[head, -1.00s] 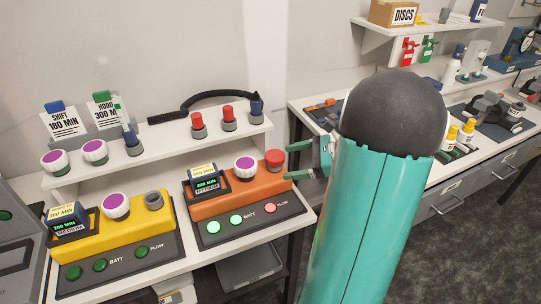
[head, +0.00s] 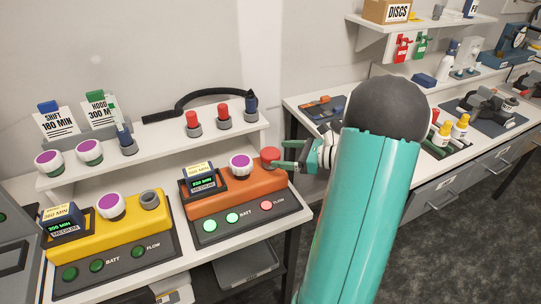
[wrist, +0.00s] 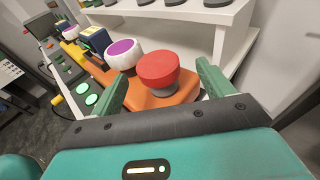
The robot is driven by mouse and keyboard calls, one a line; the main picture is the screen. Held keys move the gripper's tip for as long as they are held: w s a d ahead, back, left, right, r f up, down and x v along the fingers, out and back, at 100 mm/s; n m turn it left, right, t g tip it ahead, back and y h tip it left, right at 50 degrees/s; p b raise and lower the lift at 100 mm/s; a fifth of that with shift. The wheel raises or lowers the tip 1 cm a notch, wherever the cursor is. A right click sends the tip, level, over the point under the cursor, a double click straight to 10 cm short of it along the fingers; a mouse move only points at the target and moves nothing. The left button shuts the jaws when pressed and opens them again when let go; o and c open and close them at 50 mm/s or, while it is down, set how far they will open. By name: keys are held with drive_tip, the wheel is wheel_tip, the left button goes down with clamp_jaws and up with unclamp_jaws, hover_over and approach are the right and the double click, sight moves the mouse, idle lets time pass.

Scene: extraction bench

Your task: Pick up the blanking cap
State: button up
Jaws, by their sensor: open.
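A red blanking cap (head: 270,157) sits on a grey collar at the right end of the orange unit (head: 222,197). It also shows in the wrist view (wrist: 158,68), upright and centred ahead of the jaws. My gripper (head: 283,155) is open, with its green fingers just right of the cap at about its height. In the wrist view the fingers lie to the left and right of the cap, apart from it, and nothing is held. Two more red caps (head: 193,119) (head: 223,110) stand on the shelf behind.
A white and purple knob (head: 241,161) stands close left of the cap on the orange unit. A yellow unit (head: 110,229) with an open grey port (head: 149,200) lies further left. The raised white shelf (head: 160,160) runs behind both units.

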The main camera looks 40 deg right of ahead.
sight(267, 151)
drive_tip(key=x, duration=0.5)
drive_tip(key=shift+s+a, duration=0.1)
drive_tip(key=shift+s, duration=0.05)
drive_tip(key=c, duration=1.1)
drive_tip(key=shift+c, duration=0.2)
drive_tip(key=shift+r, duration=0.15)
drive_tip(key=shift+r, duration=0.25)
drive_tip(key=r, duration=0.3)
drive_tip(key=shift+s+a+r, duration=0.1)
drive_tip(key=shift+s+a, duration=0.05)
drive_tip(key=shift+s, duration=0.15)
drive_tip(key=s+a+r, duration=0.7)
drive_tip(key=s+r, duration=0.2)
drive_tip(key=s, duration=0.2)
drive_tip(key=shift+a, duration=0.25)
